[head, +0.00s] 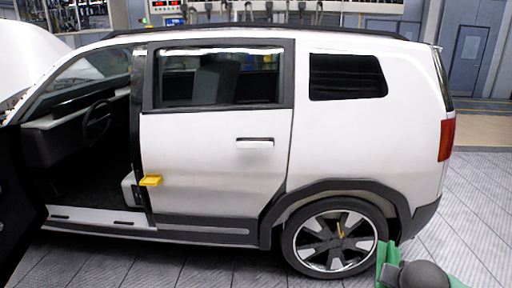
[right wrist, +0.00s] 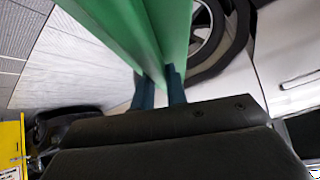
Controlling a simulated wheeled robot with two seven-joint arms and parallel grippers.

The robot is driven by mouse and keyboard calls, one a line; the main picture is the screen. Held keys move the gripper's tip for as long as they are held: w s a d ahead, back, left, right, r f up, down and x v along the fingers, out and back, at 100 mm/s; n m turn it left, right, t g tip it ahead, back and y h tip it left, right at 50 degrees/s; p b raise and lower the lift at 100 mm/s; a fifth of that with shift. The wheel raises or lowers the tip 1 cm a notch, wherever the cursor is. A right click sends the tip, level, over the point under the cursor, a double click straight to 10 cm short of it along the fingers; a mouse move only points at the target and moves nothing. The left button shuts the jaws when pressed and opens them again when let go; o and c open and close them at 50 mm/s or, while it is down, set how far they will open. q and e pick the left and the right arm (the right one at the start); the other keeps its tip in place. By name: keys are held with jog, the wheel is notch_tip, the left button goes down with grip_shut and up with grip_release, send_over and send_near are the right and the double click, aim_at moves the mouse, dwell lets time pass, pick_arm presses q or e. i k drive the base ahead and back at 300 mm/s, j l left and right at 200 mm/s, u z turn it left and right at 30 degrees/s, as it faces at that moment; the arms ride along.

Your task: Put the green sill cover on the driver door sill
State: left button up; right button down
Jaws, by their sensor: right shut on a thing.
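The green sill cover (head: 388,264) shows at the bottom right of the head view, beside the car's rear wheel. In the right wrist view the green cover (right wrist: 155,30) runs away from the jaws toward the top. My right gripper (right wrist: 158,92) is shut on it, one dark finger on each side. The far end of the cover is cut off in both views. The driver door sill (head: 95,216) lies at the lower left of the head view, below the open front doorway, and looks bare. My left gripper is in neither view.
The white car (head: 215,160) fills the middle, with its rear door shut. A small yellow block (head: 151,180) sticks out near that door's front edge. The rear wheel (head: 336,238) is close to the cover. A dark open door (head: 15,210) stands at the left edge. Floor at right is clear.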

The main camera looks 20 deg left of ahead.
aim_at(103, 215)
jog(key=i+j+u, duration=0.2)
jog(key=j+u, duration=0.15)
jog(key=j, duration=0.2)
jog(key=i+j+u, duration=0.2)
jog(key=j+u, duration=0.15)
jog(key=j, duration=0.15)
jog(key=i+j+u, duration=0.7)
jog(key=i+j, duration=0.45)
jog(key=i+j+u, duration=0.1)
jog(key=i+j, duration=0.35)
jog(key=i, duration=0.2)
jog(key=i+j, duration=0.4)
jog(key=i, duration=0.15)
